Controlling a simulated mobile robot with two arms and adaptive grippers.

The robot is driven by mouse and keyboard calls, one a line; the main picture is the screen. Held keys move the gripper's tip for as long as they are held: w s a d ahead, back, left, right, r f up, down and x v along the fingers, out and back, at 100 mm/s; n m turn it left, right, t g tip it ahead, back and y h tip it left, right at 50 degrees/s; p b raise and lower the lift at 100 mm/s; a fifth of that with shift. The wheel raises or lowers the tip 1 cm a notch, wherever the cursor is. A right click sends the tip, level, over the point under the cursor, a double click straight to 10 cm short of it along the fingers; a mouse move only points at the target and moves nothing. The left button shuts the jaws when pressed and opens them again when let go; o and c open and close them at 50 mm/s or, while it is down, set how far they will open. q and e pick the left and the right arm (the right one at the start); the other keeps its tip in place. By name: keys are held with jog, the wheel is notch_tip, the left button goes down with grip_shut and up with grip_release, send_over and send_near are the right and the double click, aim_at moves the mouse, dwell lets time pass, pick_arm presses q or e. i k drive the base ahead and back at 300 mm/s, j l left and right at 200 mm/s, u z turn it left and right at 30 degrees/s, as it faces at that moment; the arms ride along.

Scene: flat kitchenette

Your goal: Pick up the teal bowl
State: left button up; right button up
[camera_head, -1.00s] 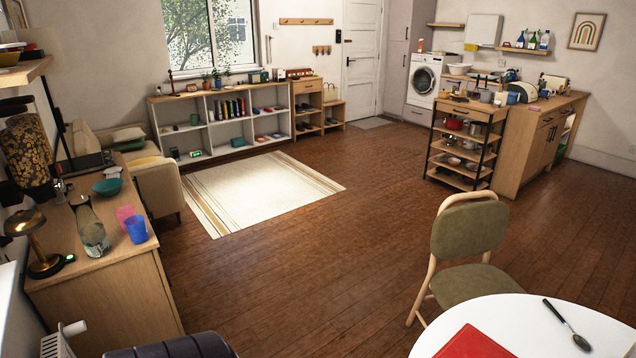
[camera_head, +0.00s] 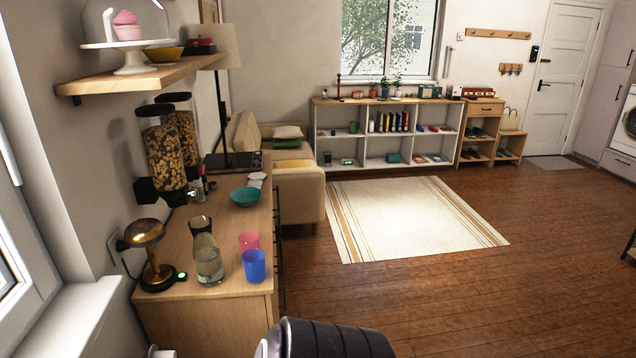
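The teal bowl (camera_head: 245,196) sits upright on the wooden cabinet top (camera_head: 222,270), toward its far end. It looks empty. A glass carafe (camera_head: 208,262), a pink cup (camera_head: 249,242) and a blue cup (camera_head: 254,266) stand nearer on the same top, apart from the bowl. Neither of my grippers is in view.
A wall shelf (camera_head: 150,78) hangs above. A dark ribbed cylindrical object (camera_head: 330,340) is at the bottom. Floor (camera_head: 400,285) right of the cabinet is clear.

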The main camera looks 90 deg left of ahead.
aim_at(244, 196)
jog(key=i+j+u, duration=0.2)
jog(key=j, duration=0.25)
jog(key=i+j+u, duration=0.2)
jog(key=j, duration=0.25)
jog(key=i+j+u, duration=0.2)
jog(key=j, duration=0.25)
jog(key=i+j+u, duration=0.2)
jog(key=j, duration=0.2)
jog(key=u, duration=2.85)
